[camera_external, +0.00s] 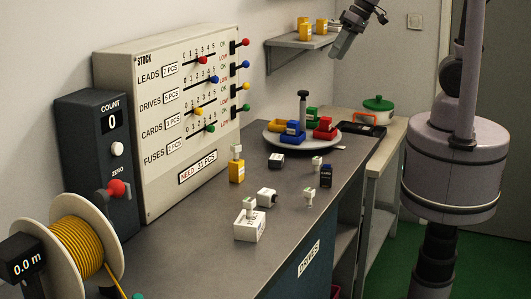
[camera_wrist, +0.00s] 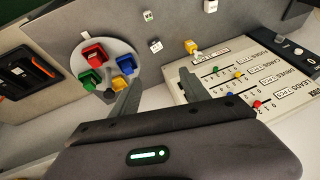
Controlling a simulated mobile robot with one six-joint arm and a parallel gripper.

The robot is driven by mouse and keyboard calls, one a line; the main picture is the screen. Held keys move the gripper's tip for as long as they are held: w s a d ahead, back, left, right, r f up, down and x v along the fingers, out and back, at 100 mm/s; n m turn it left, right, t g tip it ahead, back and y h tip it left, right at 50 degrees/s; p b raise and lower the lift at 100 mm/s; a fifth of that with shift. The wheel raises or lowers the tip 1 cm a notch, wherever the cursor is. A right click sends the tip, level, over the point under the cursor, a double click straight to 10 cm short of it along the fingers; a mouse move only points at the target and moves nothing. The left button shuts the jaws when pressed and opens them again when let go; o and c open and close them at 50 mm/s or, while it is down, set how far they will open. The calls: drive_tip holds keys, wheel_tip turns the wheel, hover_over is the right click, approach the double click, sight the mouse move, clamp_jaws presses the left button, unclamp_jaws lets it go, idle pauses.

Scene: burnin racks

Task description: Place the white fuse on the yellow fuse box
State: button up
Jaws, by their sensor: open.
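A yellow fuse box (camera_external: 237,173) stands on the grey counter in front of the stock panel. A small white fuse-like piece (camera_external: 237,151) appears on top of it, though I cannot tell whether it rests there or stands just behind. The yellow box also shows in the wrist view (camera_wrist: 191,46). Another small white piece (camera_external: 310,197) stands on the counter, and one (camera_external: 249,205) sits on a white box (camera_external: 249,228). Which is the white fuse is unclear. My gripper (camera_external: 338,50) is high above the counter's far end, open and empty; its spread fingers show in the wrist view (camera_wrist: 158,85).
A round tray (camera_external: 274,138) holds coloured blocks and a dark post. A dark box (camera_external: 326,175) and white boxes (camera_external: 267,197) stand on the counter. A cable spool (camera_external: 50,250) is at the near left. A wall shelf (camera_external: 290,41) holds yellow boxes.

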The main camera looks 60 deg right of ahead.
drive_tip(key=s+d+f+m, duration=0.1)
drive_tip(key=s+d, duration=0.1)
drive_tip(key=s, duration=0.4)
drive_tip(key=s+d+m, duration=0.1)
drive_tip(key=s+m, duration=0.1)
drive_tip(key=s, duration=0.5)
drive_tip(key=shift+d+f+m+t, duration=0.3)
drive_tip(key=shift+d+f, duration=0.1)
